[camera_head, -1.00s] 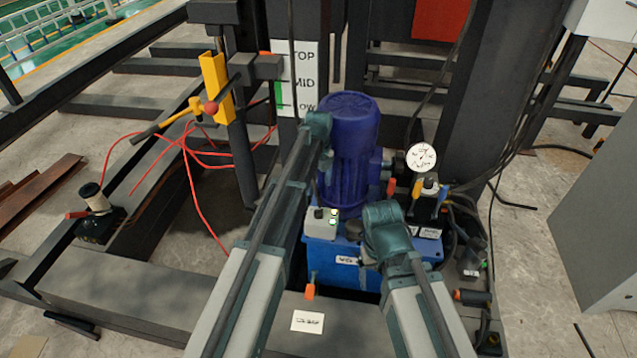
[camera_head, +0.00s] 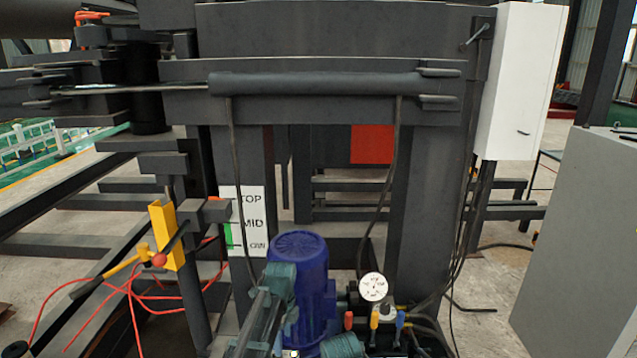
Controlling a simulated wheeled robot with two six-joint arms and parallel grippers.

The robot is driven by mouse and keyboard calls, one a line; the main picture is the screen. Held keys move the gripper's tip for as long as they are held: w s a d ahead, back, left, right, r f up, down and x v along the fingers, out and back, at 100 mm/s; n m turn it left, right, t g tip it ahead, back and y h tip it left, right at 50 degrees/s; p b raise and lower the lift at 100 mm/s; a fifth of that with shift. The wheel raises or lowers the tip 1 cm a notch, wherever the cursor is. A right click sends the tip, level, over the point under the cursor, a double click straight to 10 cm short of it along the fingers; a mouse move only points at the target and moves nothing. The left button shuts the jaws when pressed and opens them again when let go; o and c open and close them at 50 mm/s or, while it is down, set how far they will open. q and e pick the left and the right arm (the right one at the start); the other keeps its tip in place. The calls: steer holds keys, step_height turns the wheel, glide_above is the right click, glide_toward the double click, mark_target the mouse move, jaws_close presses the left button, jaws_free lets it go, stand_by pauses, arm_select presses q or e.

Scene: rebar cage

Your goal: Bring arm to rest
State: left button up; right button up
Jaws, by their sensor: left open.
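My left arm comes up from the bottom edge, and its teal end with the left gripper (camera_head: 280,284) stands in front of the blue motor (camera_head: 303,290). The left gripper is open, with no object seen in it, though its fingers are hard to make out. I cannot tell how far it is from the motor. Only a teal joint of my right arm shows at the bottom edge, right of the left arm. The right gripper is out of view.
A pressure gauge (camera_head: 373,287) and valve levers stand right of the motor. A yellow bracket (camera_head: 167,236) and red hoses are at left. A horizontal cylinder (camera_head: 320,84) spans the frame. A grey cabinet (camera_head: 580,240) stands at right.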

arm_select(q)
steer(key=s+d+r+n+p, duration=0.2)
steer(key=s+r+n+p, duration=0.1)
steer(key=s+n, duration=0.5)
steer(key=s+d+r+n+p, duration=0.2)
steer(key=s+r+n+p, duration=0.2)
steer(key=s+n, duration=0.5)
steer(key=s+r, duration=0.1)
steer(key=s, duration=0.4)
steer(key=shift+d+r+y, duration=0.2)
steer(key=shift+y, duration=0.2)
